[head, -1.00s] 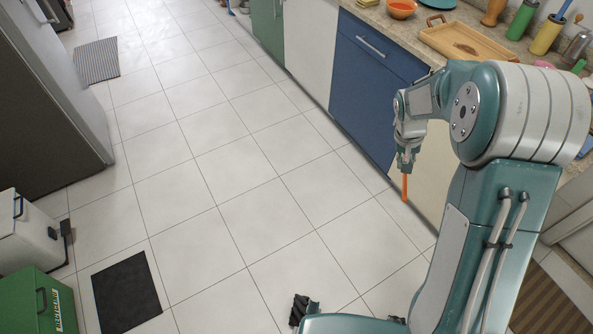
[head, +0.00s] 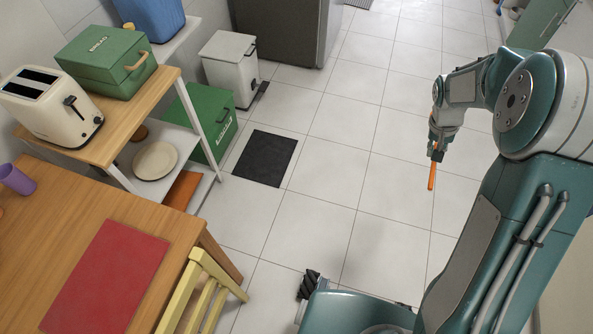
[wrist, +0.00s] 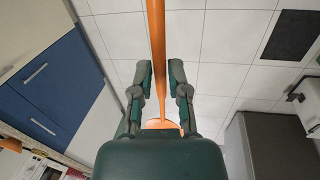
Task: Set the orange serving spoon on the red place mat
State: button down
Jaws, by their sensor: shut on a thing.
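The orange serving spoon (head: 432,176) hangs from my gripper (head: 437,152) over the floor in the head view. In the wrist view the spoon's orange handle (wrist: 157,40) runs between the two fingers of my gripper (wrist: 160,82), with a wider orange part close to the palm. My gripper is shut on the spoon. The red place mat (head: 107,277) lies flat on the wooden table at the lower left of the head view, well apart from my gripper. Its visible surface is bare.
A purple cup (head: 17,179) stands on the wooden table (head: 60,210). A yellow chair (head: 203,295) is at the table's right edge. A shelf with a toaster (head: 52,104) and green bread box (head: 106,62) stands behind. The tiled floor (head: 350,150) between is largely clear.

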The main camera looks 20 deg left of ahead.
aim_at(115, 288)
jog(key=k+u, duration=0.1)
jog(key=u, duration=0.35)
jog(key=j+u, duration=0.1)
jog(key=u, duration=0.35)
jog(key=k+j+u, duration=0.1)
jog(key=u, duration=0.35)
jog(key=j+u, duration=0.15)
jog(key=u, duration=0.3)
jog(key=k+j+u, duration=0.1)
jog(key=u, duration=0.35)
jog(key=i+j+u, duration=0.1)
jog(key=j+u, duration=0.15)
jog(key=i+j+z, duration=0.1)
jog(key=j, duration=0.15)
jog(key=i+j, duration=0.1)
jog(key=j, duration=0.2)
jog(key=z, duration=0.05)
